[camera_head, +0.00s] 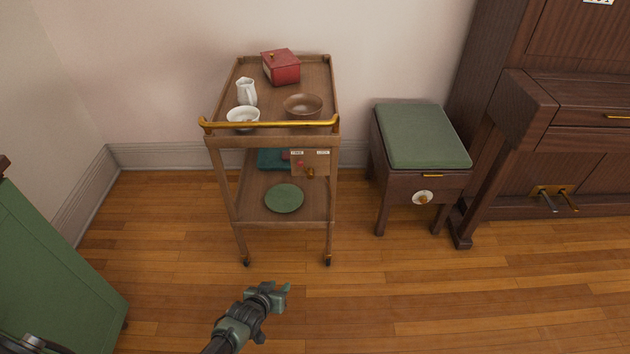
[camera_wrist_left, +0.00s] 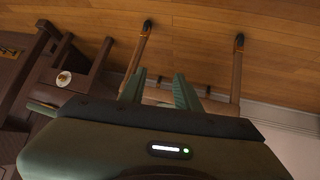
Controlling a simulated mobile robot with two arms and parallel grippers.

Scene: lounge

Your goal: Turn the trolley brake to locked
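The wooden trolley (camera_head: 222,165) stands against the wall with a brass handle bar (camera_head: 270,125) along its near top edge. Below the top tray, at the right, is a small wooden brake panel (camera_head: 322,168) with two white labels too small to read. A red spot and a small brass-brown knob (camera_head: 310,173) show on it; I cannot tell which label the knob points to. My left gripper (camera_head: 284,291) is low in front of the trolley, apart from it. In the left wrist view its fingers (camera_wrist_left: 160,90) are spread and empty, with the trolley legs (camera_wrist_left: 136,55) beyond. My right gripper is not in view.
The top tray holds a red box (camera_head: 281,67), white jug (camera_head: 246,92), white bowl (camera_head: 243,117) and brown bowl (camera_head: 303,105). A green plate (camera_head: 284,198) lies on the lower shelf. A green-topped stool (camera_head: 422,135) and piano (camera_head: 545,110) stand right. Floor in front is clear.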

